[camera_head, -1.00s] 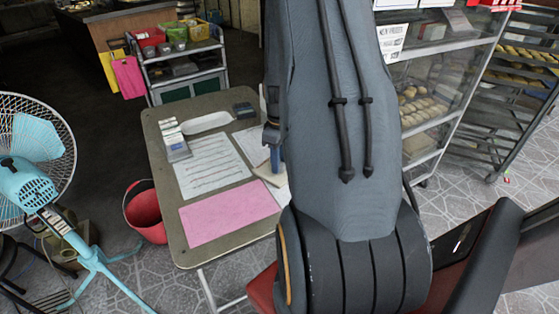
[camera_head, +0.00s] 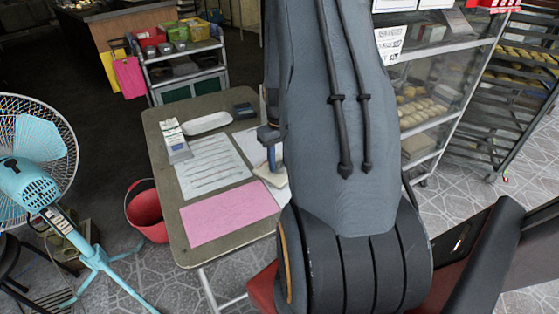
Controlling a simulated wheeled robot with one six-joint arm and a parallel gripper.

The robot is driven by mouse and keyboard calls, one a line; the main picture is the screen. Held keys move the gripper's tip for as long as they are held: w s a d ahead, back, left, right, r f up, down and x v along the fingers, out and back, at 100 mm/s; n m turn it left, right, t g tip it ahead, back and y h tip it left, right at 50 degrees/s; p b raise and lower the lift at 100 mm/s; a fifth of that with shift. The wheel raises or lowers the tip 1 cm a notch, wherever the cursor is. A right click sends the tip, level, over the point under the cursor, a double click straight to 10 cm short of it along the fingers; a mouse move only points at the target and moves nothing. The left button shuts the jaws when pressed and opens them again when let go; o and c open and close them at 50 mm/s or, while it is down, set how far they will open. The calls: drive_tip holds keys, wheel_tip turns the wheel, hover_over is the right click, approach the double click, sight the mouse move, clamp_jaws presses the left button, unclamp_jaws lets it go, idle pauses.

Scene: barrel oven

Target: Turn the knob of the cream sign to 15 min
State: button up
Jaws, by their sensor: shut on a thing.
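My gripper (camera_head: 273,156) shows only in part, at the left edge of my arm over the right side of the table. Its tip points down at a pale cream piece (camera_head: 264,171), which looks like part of the cream sign. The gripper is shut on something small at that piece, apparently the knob. The knob, its pointer and any time marks are hidden behind my arm or too small to read.
The table (camera_head: 172,205) bears a pink sheet (camera_head: 230,214), printed papers (camera_head: 212,166), a white tray (camera_head: 207,123) and a dark box (camera_head: 244,110). A blue fan (camera_head: 28,180) and a red bucket (camera_head: 146,211) stand to the left. Glass bread shelves (camera_head: 425,100) stand to the right.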

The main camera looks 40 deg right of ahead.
sight(278, 163)
drive_tip(key=shift+m, duration=1.2)
drive_tip(key=o, duration=1)
drive_tip(key=shift+o, duration=0.2)
drive_tip(key=shift+r+b, duration=0.5)
drive_tip(key=shift+r, duration=3.4)
drive_tip(key=shift+a, duration=0.1)
